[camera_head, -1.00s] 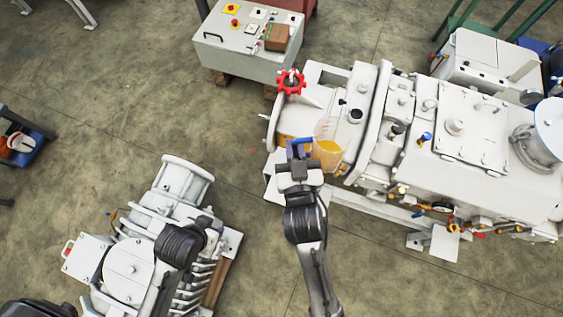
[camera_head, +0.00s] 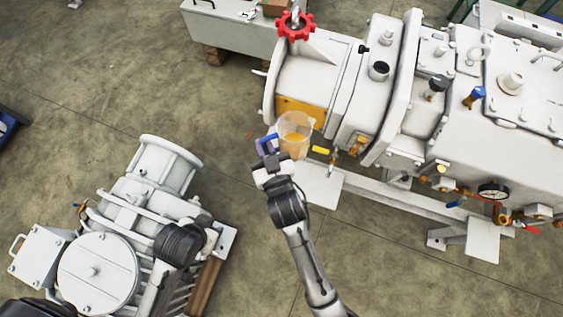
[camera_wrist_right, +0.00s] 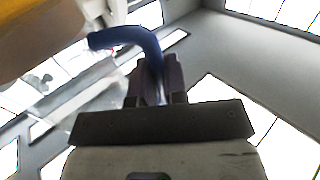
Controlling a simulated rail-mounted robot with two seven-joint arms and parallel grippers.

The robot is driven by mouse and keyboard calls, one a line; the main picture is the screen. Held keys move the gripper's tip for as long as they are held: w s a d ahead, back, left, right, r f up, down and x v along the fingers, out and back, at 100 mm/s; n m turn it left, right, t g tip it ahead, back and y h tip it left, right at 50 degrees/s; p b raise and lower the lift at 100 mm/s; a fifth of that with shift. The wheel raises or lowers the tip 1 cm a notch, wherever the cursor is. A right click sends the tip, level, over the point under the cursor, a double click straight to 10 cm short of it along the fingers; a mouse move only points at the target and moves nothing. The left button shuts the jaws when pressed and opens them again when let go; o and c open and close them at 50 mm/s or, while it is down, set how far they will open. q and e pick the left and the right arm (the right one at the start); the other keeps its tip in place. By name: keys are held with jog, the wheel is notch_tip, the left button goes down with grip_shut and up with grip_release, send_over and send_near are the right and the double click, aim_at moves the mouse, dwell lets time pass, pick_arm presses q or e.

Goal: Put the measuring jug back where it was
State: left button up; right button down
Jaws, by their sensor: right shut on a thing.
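The measuring jug (camera_head: 295,137) is clear with orange-yellow liquid in it and a blue handle (camera_head: 266,144) on its left side. It is in front of the large white machine in the head view. My right gripper (camera_head: 268,157) is shut on the blue handle. In the right wrist view the curved blue handle (camera_wrist_right: 128,38) runs down between my right fingers (camera_wrist_right: 158,82), with the jug's yellow content at the top left. My left arm shows at the lower left over the smaller white pump; I cannot make out its gripper.
The large white machine (camera_head: 535,120) fills the right, with a red handwheel (camera_head: 294,26), valves and a gauge (camera_head: 493,190). The smaller white pump (camera_head: 98,270) stands at lower left. A grey cabinet (camera_head: 232,30) stands at the top. Bare floor lies between.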

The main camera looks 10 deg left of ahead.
jog(key=shift+n+g+y, duration=0.4)
jog(key=shift+g+y, duration=0.1)
jog(key=shift+y, duration=0.2)
jog(key=shift+w+a+f+b, duration=0.1)
jog(key=shift+a+f+b, duration=0.4)
jog(key=shift+f+b, duration=3.15)
jog(key=shift+w+a+f+b, duration=0.1)
jog(key=shift+a+f+b, duration=0.4)
jog(key=shift+f+b, duration=3.15)
jog(key=shift+a+f+b, duration=0.5)
jog(key=shift+f+b, duration=1.1)
jog(key=shift+f, duration=4.05)
jog(key=shift+r, duration=0.1)
jog(key=shift+f, duration=0.2)
jog(key=c, duration=1.2)
grip_release()
jog(key=shift+o, duration=0.2)
